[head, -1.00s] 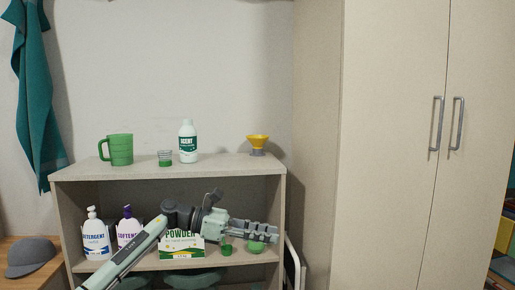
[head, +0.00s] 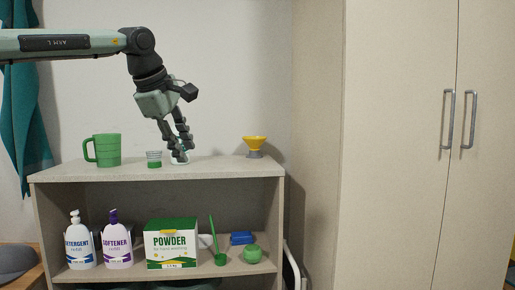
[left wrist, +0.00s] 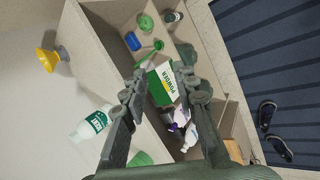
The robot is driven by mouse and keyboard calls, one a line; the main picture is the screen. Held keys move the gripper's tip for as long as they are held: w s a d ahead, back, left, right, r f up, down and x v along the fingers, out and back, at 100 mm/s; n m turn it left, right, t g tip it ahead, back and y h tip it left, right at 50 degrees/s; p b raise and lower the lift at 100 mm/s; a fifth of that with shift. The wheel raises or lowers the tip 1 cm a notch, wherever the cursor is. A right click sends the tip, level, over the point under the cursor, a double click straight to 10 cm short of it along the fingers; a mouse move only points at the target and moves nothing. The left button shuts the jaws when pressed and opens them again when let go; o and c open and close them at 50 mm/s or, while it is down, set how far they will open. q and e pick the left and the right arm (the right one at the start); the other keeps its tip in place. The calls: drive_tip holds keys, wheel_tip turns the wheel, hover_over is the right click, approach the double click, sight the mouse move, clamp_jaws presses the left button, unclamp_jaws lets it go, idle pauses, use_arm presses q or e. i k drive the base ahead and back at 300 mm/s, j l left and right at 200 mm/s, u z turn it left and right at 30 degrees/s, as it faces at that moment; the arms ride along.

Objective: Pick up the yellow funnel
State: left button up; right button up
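The yellow funnel (head: 255,142) sits on a small grey base near the right end of the shelf top. It also shows in the left wrist view (left wrist: 47,60), at the far left and well outside my fingers. My left gripper (head: 182,154) points down over the shelf top, to the left of the funnel and apart from it. Its fingers (left wrist: 163,88) are spread with nothing between them. My right gripper is not in view.
The lower shelf holds bottles, a powder box (head: 171,243) and small items. A tall cabinet (head: 395,150) stands to the right. Space around the funnel is clear.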

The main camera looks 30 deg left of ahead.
sight(254, 143)
drive_tip(key=i+j, duration=0.2)
drive_tip(key=i, duration=0.2)
drive_tip(key=i+j, duration=0.2)
drive_tip(key=i, duration=0.25)
drive_tip(key=i+j, duration=0.2)
drive_tip(key=i, duration=0.2)
drive_tip(key=i+j, duration=0.2)
drive_tip(key=i, duration=0.25)
